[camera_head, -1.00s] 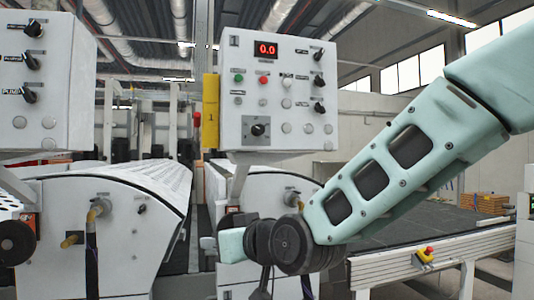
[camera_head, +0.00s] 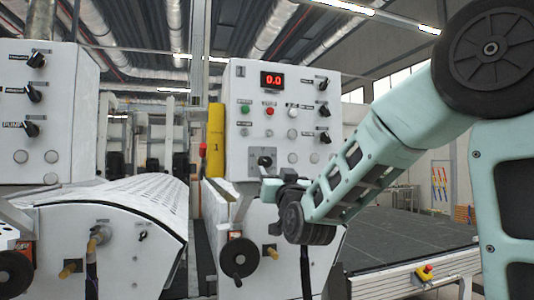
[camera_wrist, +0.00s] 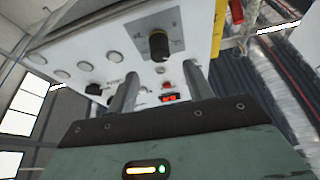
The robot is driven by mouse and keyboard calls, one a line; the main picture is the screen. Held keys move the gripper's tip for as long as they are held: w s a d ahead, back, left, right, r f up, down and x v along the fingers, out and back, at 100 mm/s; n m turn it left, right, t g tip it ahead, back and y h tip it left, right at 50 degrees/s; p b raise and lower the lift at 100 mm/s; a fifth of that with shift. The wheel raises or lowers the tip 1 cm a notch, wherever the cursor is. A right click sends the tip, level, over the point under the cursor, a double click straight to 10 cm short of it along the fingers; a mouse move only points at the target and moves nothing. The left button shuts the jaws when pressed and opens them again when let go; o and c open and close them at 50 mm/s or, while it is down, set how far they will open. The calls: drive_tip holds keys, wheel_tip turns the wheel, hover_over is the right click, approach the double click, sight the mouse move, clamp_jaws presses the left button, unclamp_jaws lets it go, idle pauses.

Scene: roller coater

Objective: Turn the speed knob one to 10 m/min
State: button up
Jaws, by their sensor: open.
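The control panel (camera_head: 245,140), a white box with a yellow tag marked 1, stands in the middle of the head view. Its red display (camera_head: 272,80) reads 0.0. The speed knob (camera_head: 265,161), black on a square dial plate, is at the panel's lower left; its scale is too small to read. My gripper (camera_head: 268,186) is just below the knob, and appears apart from it. In the wrist view the panel is tilted, and the knob (camera_wrist: 158,46) lies beyond and between the two fingers of my open gripper (camera_wrist: 160,82). Nothing is held.
Black selector knobs (camera_head: 323,110) run down the panel's right side, with green and red buttons (camera_head: 245,109) at left. A second panel (camera_head: 50,100) is at far left. A black handwheel (camera_head: 239,257) sits below, and a dark conveyor bed (camera_head: 400,240) at right.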

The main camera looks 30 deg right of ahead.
sight(268, 163)
drive_tip(key=p+x, duration=0.3)
drive_tip(key=x, duration=0.3)
drive_tip(key=shift+w+r, duration=0.2)
drive_tip(key=shift+p+x, duration=0.45)
drive_tip(key=shift+x, duration=0.3)
drive_tip(key=shift+f, duration=0.15)
drive_tip(key=c, duration=1)
